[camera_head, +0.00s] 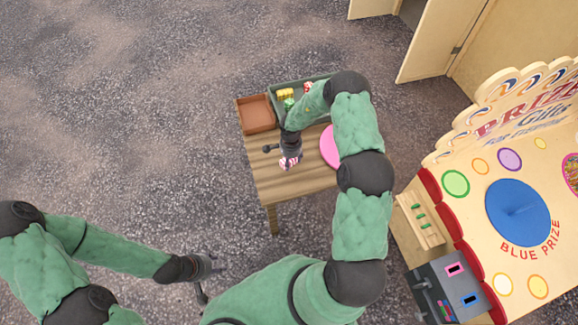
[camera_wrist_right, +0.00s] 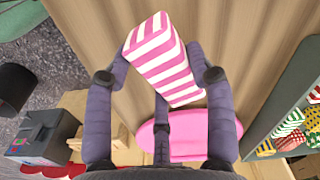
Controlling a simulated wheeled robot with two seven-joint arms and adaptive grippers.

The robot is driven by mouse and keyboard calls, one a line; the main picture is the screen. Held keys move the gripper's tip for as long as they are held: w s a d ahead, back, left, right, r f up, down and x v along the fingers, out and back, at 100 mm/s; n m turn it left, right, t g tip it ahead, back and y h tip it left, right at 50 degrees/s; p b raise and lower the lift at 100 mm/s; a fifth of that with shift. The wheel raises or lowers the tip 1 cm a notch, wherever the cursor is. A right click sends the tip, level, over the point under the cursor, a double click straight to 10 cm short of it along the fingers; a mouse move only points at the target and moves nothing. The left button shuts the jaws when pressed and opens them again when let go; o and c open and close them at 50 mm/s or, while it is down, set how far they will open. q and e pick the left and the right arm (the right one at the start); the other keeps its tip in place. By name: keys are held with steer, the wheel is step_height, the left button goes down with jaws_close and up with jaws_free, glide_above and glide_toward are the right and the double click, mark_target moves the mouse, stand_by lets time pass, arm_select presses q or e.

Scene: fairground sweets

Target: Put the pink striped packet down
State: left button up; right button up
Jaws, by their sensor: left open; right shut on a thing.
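The pink striped packet (camera_wrist_right: 163,58) is pink and white and box-shaped. In the right wrist view it sits between the fingers of my right gripper (camera_wrist_right: 163,75), which is shut on it. In the head view the packet (camera_head: 289,163) shows small below my right gripper (camera_head: 290,155), over the wooden table (camera_head: 290,186). I cannot tell whether its lower end touches the wood. My left gripper (camera_head: 212,279) is open and empty, away from the table at the lower left.
A pink round mat (camera_head: 329,146) lies on the table, right of the packet, partly hidden by my arm. An empty brown tray (camera_head: 256,114) and a green-grey crate (camera_head: 275,88) with several packets stand at the back. Bare wood shows at the front. A prize board (camera_head: 477,173) stands right.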

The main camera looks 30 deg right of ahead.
steer(key=shift+w+a+f+b, duration=0.2)
steer(key=shift+w+f+b, duration=0.15)
steer(key=shift+f, duration=0.15)
step_height(320, 180, down, 3)
steer(key=shift+f+b, duration=0.1)
steer(key=shift+b, duration=1)
steer(key=o, duration=1.2)
